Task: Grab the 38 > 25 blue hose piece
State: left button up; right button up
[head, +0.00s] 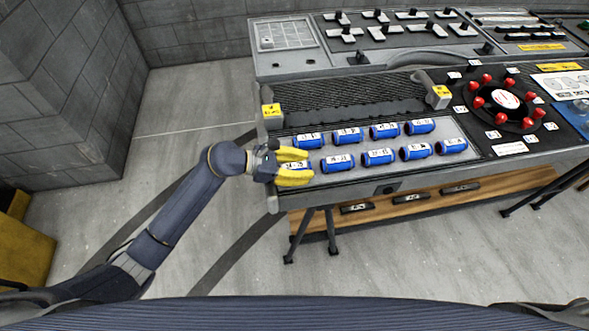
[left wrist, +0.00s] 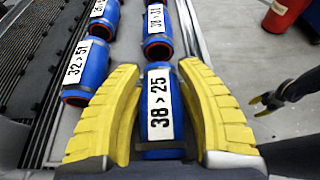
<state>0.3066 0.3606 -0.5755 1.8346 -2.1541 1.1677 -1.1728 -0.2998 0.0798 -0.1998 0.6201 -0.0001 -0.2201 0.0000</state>
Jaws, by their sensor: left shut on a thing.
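The blue hose piece labelled 38 > 25 (left wrist: 160,108) lies between the yellow fingers of my left gripper (left wrist: 160,115) in the left wrist view. The gripper is shut on it, one finger along each side, and its white label faces up. In the head view my left gripper (head: 293,168) is at the left end of the front row of hose pieces on the grey tray (head: 345,184); the fingers largely cover the piece there. My right gripper (left wrist: 262,103) shows small at the right of the left wrist view, its yellow fingers apart and empty.
Other blue hose pieces lie close by, one labelled 38 > 31 (left wrist: 156,30) just beyond and one labelled 32 > 51 (left wrist: 87,70) beside. A black dial with red knobs (head: 503,98) is at the right. The floor (head: 190,110) left of the bench is clear.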

pick_arm(q)
jog(key=c, duration=0.5)
jog(key=shift+r, duration=0.1)
